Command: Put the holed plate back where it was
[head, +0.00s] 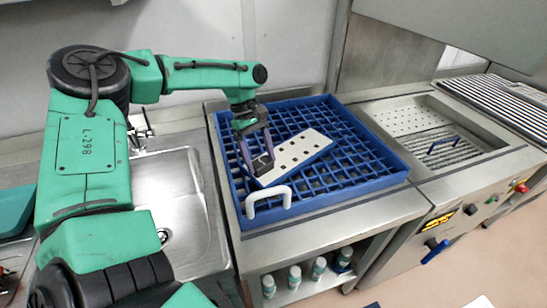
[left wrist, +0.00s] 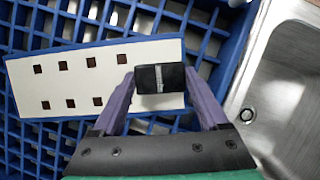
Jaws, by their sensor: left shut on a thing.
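The holed plate (head: 303,150) is a white plate with dark square holes and a blue edge. It lies in or just above the blue rack (head: 388,173); I cannot tell whether it touches the grid. In the left wrist view the holed plate (left wrist: 85,78) lies across the blue grid. My left gripper (head: 262,163) is over the plate's near left end. Its purple fingers (left wrist: 160,80) are shut on a black block with a pale stripe, which appears to be the plate's grip. My right gripper is not in view.
A steel sink (head: 178,200) is left of the rack. A white handle (head: 268,203) stands at the rack's front edge. On the right is a basin with a perforated surface (head: 400,118) and a blue handle (head: 443,143). Several bottles (head: 295,277) stand on the shelf below.

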